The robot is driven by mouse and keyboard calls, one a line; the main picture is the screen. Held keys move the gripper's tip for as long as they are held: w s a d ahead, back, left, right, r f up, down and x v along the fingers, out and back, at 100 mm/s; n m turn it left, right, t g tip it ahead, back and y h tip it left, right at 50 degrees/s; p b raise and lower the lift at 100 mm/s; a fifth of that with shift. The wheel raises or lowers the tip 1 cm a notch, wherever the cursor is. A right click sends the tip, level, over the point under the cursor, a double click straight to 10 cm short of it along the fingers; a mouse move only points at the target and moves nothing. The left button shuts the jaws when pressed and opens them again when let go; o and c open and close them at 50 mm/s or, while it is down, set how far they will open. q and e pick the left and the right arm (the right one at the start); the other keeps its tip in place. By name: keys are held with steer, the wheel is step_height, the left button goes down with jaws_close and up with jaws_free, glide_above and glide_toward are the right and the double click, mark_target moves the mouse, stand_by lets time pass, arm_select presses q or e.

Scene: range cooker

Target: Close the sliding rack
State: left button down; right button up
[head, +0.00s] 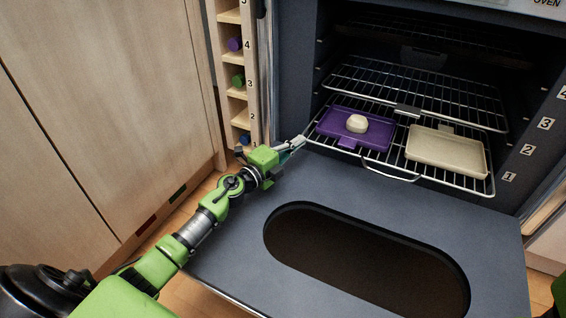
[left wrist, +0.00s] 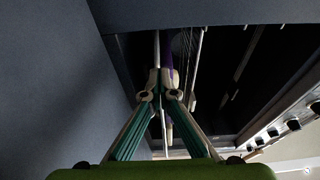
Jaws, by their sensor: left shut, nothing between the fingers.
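The lower sliding rack (head: 455,184) is a wire shelf pulled partly out of the oven, over the open door. A looped handle (head: 390,177) is on its front bar. On it lie a purple tray (head: 334,128) with a pale rounded lump (head: 357,123) and a cream tray (head: 445,152). My left gripper (head: 301,141) is at the rack's front left corner, its fingers shut and empty. In the left wrist view the fingertips (left wrist: 160,82) come together close to the rack's wires; whether they touch is unclear. My right gripper is out of view.
The upper rack (head: 415,92) sits inside the oven. The oven door (head: 235,235) is folded down flat, with a dark oval window (head: 365,262). A wooden compartment rack (head: 228,60) with coloured items stands left of the oven, beside wooden cabinets (head: 110,110).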

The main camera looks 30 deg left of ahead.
mark_target(308, 129)
arm_select(q)
steer(key=w+b, duration=0.2)
steer(key=w, duration=0.6)
